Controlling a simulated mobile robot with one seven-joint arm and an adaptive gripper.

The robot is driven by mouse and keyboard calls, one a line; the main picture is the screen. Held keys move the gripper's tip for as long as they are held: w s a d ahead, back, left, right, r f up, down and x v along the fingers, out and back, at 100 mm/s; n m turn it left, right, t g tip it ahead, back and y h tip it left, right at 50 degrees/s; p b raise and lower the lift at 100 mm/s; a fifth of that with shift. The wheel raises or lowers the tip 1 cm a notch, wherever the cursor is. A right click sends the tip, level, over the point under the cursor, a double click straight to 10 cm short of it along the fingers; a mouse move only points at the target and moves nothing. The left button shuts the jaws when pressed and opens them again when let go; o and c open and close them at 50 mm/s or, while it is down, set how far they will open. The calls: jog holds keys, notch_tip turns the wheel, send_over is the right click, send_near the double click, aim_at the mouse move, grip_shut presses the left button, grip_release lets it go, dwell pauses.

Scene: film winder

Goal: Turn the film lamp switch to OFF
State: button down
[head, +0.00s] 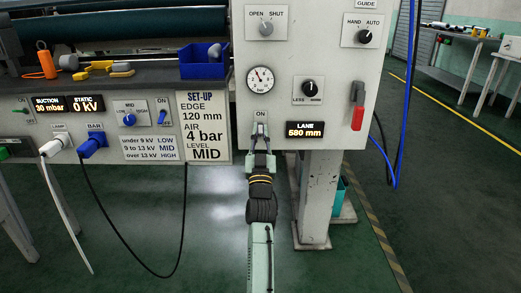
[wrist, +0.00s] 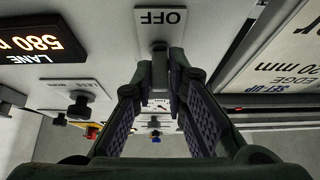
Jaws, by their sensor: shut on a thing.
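My gripper (head: 261,130) is at the lower part of the grey panel, directly below the ON label (head: 261,114). In the wrist view my gripper (wrist: 165,62) has its fingertips close together around the small grey lever of the film lamp switch (wrist: 158,47). The OFF label (wrist: 162,18) is just beyond the fingertips in that view, which shows the panel upside down. The fingers hide most of the lever in the head view, and I cannot tell which way it points.
The lane display (head: 305,130) and its knob (head: 310,88) are right of my gripper. A red-ended lever (head: 357,120) hangs farther right. The pressure gauge (head: 260,79) is above. The set-up card (head: 203,125) is left. Open floor lies below.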

aim_at(261, 92)
jog(key=shift+f+t+b, duration=0.1)
jog(key=shift+t+b, duration=0.3)
jog(key=shift+b, duration=0.7)
jog(key=c, duration=1.6)
grip_release()
notch_tip(261, 92, up, 10)
